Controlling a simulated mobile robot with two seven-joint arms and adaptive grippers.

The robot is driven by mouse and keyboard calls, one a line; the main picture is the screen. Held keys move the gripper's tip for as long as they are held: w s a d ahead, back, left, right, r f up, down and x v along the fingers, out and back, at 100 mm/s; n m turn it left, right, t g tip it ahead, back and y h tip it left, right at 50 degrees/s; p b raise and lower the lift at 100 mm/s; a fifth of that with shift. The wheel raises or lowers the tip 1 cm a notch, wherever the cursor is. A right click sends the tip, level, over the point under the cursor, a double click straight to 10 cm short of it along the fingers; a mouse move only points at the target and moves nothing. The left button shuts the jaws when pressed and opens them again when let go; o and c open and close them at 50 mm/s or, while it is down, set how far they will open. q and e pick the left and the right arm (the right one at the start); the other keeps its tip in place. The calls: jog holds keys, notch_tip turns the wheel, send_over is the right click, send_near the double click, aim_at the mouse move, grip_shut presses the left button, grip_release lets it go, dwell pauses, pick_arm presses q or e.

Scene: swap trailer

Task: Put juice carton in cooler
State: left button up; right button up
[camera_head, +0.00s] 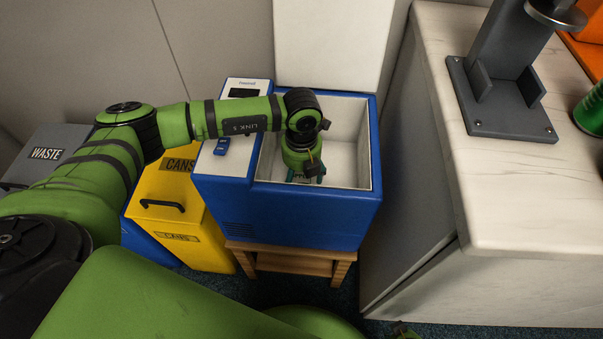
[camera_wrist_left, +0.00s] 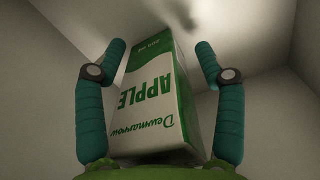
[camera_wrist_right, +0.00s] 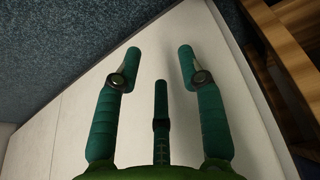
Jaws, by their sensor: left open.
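The blue cooler (camera_head: 292,220) stands with its white lid up and its white inside showing. My left gripper (camera_head: 306,178) reaches down into it. In the left wrist view, the juice carton (camera_wrist_left: 151,100), white and green with "APPLE" on it, is between the spread fingers of my left gripper (camera_wrist_left: 160,58). The fingers are open, with a gap visible on each side of the carton. White cooler walls surround it. In the head view the carton is hidden by my arm and gripper. My right gripper (camera_wrist_right: 158,62) shows in its wrist view with fingers apart and nothing between them.
The cooler rests on a wooden stand (camera_head: 290,262). A yellow cans bin (camera_head: 185,222) and a grey waste bin (camera_head: 58,142) are at the left. A pale counter (camera_head: 500,190) at the right holds a grey stand (camera_head: 500,95) and a green can (camera_head: 592,108).

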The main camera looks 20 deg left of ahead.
pick_arm(q)
notch_tip(320, 180, up, 12)
jog(key=shift+r+p, duration=0.15)
jog(key=shift+p, duration=0.45)
dwell(0.8)
